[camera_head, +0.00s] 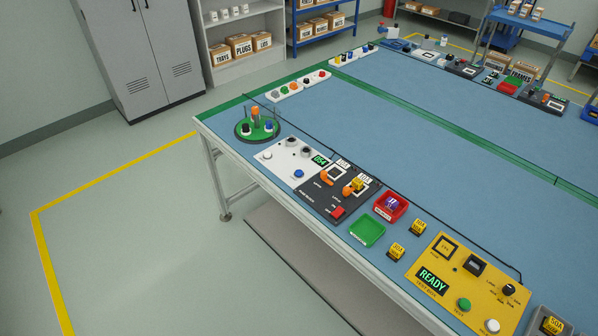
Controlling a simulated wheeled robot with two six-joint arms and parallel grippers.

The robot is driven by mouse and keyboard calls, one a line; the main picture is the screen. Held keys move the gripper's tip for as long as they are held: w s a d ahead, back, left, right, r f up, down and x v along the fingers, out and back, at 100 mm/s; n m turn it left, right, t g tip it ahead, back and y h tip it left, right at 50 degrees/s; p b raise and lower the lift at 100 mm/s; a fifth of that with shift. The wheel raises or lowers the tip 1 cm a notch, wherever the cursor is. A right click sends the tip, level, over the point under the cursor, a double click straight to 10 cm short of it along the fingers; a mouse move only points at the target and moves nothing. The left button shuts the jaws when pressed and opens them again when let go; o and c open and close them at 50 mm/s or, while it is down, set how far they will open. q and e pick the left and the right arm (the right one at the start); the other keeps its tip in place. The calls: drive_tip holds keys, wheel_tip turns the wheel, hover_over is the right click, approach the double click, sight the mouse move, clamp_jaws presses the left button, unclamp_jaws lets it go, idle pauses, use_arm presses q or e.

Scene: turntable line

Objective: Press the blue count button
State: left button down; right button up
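A blue button (299,174) sits on the front part of a white panel (280,153) near the left end of the long blue-topped table. The panel also carries a small display (320,160) with green digits, a white button (267,155) and dark round knobs (306,152). A green round turntable (243,136) with small blue, dark and orange parts stands just left of the panel. Neither of my grippers is in view, and nothing covers the blue button.
A dark panel (318,195) with orange levers and a red button adjoins the white panel. A red tray (400,211), green tray (366,232) and yellow test panel (432,260) stand to the right. Floor left of the table is clear; cabinets and shelves line the wall.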

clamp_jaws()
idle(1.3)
